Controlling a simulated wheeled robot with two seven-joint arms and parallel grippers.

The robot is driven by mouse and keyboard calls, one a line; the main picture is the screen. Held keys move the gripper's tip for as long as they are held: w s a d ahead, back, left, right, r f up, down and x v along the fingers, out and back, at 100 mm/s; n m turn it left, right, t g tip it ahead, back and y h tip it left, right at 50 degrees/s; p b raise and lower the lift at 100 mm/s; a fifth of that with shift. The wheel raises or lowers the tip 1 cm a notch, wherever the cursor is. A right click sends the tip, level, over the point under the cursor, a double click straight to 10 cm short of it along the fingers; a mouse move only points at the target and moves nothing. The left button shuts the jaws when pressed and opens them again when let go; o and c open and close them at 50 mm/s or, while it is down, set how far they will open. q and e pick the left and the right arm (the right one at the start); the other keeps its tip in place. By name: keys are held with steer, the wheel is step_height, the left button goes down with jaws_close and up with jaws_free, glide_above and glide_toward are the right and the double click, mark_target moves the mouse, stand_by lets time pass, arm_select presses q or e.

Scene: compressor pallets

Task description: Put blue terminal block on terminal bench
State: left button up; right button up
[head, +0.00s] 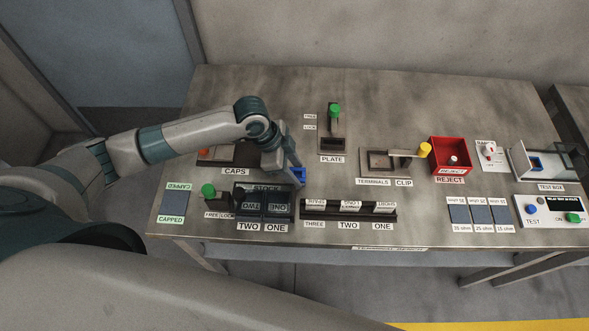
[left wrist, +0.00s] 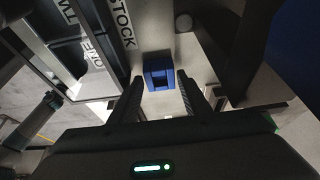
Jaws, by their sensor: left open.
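The blue terminal block (head: 299,175) shows beside the fingers of my left gripper (head: 284,171) in the head view. In the left wrist view the blue block (left wrist: 159,73) lies just beyond and between the two open fingertips (left wrist: 162,86), close to the STOCK label. The fingers are apart and nothing is gripped. The table (head: 420,105) carries a long label on its front edge, too small to read surely. A fixture labelled TERMINALS and CLIP (head: 373,170) stands right of centre. My right gripper is not in view.
The dark STOCK rack (head: 264,201) stands just below my left gripper. A three-slot rack (head: 348,214), a green-knobbed PLATE fixture (head: 334,128), a yellow knob (head: 425,150) and a red reject bin (head: 466,153) stand around it. The table's back is clear.

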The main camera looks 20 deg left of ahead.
arm_select(q)
steer(key=b+v, duration=0.2)
steer(key=v, duration=1)
steer(key=shift+s, duration=0.15)
stand_by(0.6)
